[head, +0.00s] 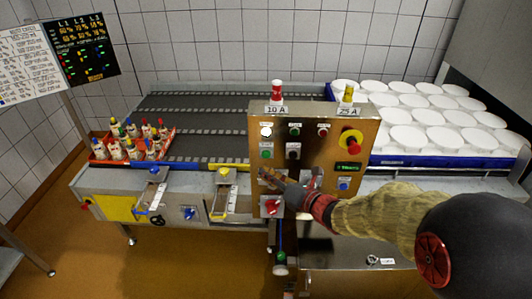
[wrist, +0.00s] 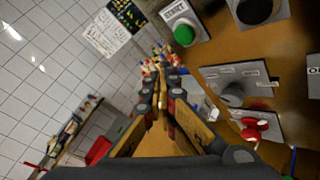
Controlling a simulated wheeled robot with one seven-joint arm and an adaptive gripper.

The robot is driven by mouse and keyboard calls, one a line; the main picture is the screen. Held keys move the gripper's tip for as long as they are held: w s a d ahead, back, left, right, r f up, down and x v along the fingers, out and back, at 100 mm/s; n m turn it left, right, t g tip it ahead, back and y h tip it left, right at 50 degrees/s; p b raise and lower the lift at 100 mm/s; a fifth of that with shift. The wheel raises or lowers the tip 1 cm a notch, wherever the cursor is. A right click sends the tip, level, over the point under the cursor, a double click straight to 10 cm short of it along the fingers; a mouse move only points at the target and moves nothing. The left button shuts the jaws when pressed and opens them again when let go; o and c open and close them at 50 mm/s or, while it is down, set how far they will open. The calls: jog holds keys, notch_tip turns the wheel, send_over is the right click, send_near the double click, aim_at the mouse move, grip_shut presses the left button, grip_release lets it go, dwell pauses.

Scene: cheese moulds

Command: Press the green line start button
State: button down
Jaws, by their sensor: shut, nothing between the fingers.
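The brass control panel (head: 309,121) stands in the middle of the head view. My gripper (head: 266,175) is shut and empty in front of the panel's lower left, below the lower green button. In the wrist view its fingertips (wrist: 162,72) are together and apart from the green button.
A red crate of bottles (head: 98,150) stands left; white moulds (head: 420,115) stand right.

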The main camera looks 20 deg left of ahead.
aim_at(266, 154)
jog(key=shift+w+a+b, duration=0.2)
jog(key=shift+w+b, duration=0.15)
jog(key=shift+w, duration=0.5)
jog(key=shift+w+a+b, duration=0.2)
jog(key=shift+w+b, duration=0.1)
jog(key=shift+w, duration=0.55)
